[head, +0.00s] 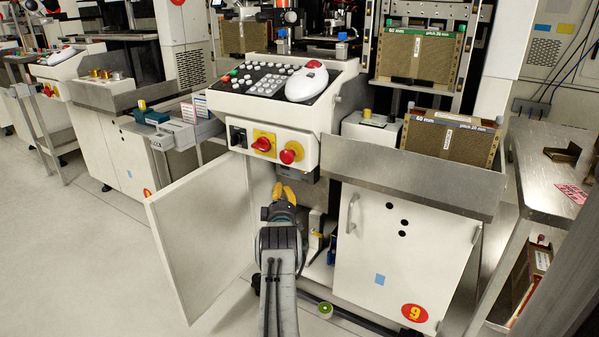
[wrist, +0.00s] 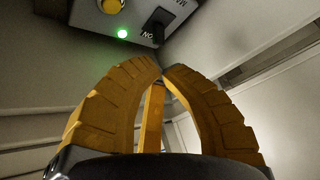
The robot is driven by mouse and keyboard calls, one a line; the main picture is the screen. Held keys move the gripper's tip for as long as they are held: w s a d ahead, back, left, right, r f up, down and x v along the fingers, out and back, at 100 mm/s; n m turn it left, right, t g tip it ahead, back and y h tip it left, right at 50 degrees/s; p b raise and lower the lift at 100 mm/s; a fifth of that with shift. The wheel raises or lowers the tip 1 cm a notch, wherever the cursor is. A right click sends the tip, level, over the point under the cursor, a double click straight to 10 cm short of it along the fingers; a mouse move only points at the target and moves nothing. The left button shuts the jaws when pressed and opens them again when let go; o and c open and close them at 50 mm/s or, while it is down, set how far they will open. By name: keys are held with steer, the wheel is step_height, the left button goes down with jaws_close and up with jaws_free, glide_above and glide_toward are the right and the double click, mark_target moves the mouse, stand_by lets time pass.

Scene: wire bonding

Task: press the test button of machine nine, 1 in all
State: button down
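Machine nine (head: 385,255) carries a red oval with a yellow 9 low on its white front. Its cabinet door (head: 200,230) at the left stands open. My gripper (head: 284,188) is in the opening below the console. In the wrist view its yellow fingers (wrist: 161,67) meet at the tips, with nothing between them. Above and beyond the tips is a grey box (wrist: 140,28) with a round yellow button (wrist: 112,5), cut by the top edge, a lit green lamp (wrist: 122,34) and a black switch (wrist: 157,27). The tips appear apart from the button. No test label is readable.
The console (head: 280,95) overhangs my gripper, with a red rotary switch (head: 262,144) and a red knob (head: 291,152) on its front. The closed right door (head: 400,260) is beside my arm. A green-and-white roll (head: 325,309) lies below. Floor at the left is clear.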

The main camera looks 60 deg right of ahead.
steer(key=shift+s+a+r+n+h, duration=0.15)
steer(key=shift+r+n+h, duration=0.1)
steer(key=shift+r+n, duration=0.3)
steer(key=shift+s+a+r+n+h, duration=0.1)
steer(key=shift+r+n+h, duration=0.15)
steer(key=shift+r+n, duration=0.25)
steer(key=shift+d, duration=0.2)
